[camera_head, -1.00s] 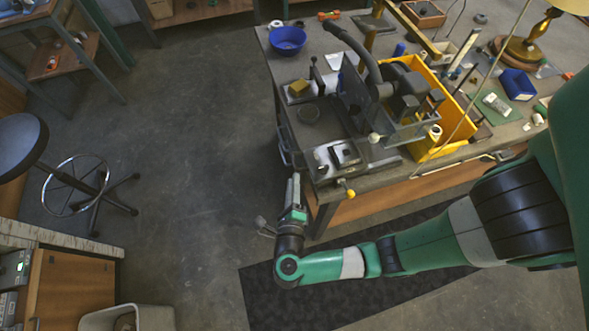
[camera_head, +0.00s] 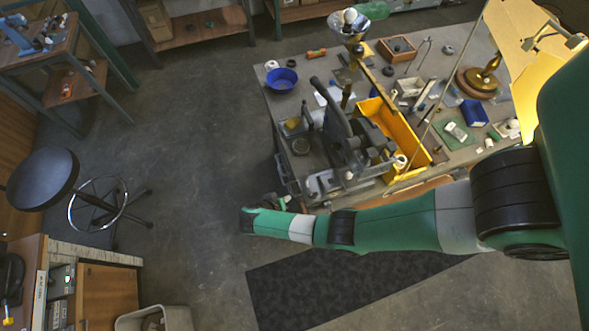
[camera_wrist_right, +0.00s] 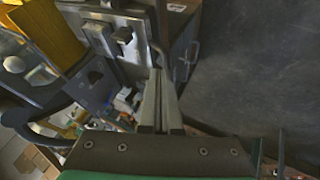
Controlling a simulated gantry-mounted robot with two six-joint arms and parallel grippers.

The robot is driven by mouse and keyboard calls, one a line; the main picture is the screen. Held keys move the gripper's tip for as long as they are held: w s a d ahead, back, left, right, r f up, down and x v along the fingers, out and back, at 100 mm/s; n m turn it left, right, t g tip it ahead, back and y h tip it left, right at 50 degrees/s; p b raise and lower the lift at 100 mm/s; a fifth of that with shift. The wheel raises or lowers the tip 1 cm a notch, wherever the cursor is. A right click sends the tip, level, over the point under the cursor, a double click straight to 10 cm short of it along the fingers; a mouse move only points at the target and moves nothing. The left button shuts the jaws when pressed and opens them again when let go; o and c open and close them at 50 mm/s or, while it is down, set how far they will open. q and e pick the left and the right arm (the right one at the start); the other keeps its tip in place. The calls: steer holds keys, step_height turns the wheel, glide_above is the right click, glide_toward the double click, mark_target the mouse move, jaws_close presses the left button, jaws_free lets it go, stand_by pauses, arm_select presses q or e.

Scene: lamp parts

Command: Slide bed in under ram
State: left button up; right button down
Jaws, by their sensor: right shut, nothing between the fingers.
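The grey press-like machine (camera_head: 350,140) stands near the table's front left corner, with its dark arm and ram above. Its low grey bed (camera_head: 322,184) with small clamp blocks lies at the front edge of the table. The bed also shows in the right wrist view (camera_wrist_right: 133,50), with dark clamp blocks on it. My right gripper (camera_head: 277,202) is just off the table's front left corner, beside the bed. In the right wrist view its fingers (camera_wrist_right: 158,75) are shut and empty, pointing toward the bed's edge. Contact cannot be told. My left gripper is not in view.
A dark metal handle (camera_wrist_right: 190,55) hangs at the table's side. A stool (camera_head: 45,180) stands at left. The floor between is clear.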

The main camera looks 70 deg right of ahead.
arm_select(q)
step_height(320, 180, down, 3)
steer(key=b, duration=0.4)
arm_select(e)
steer(key=d+x, duration=0.1)
steer(key=x, duration=0.8)
steer(key=shift+r, duration=0.35)
steer(key=shift+s+d, duration=0.1)
steer(key=shift+d, duration=0.05)
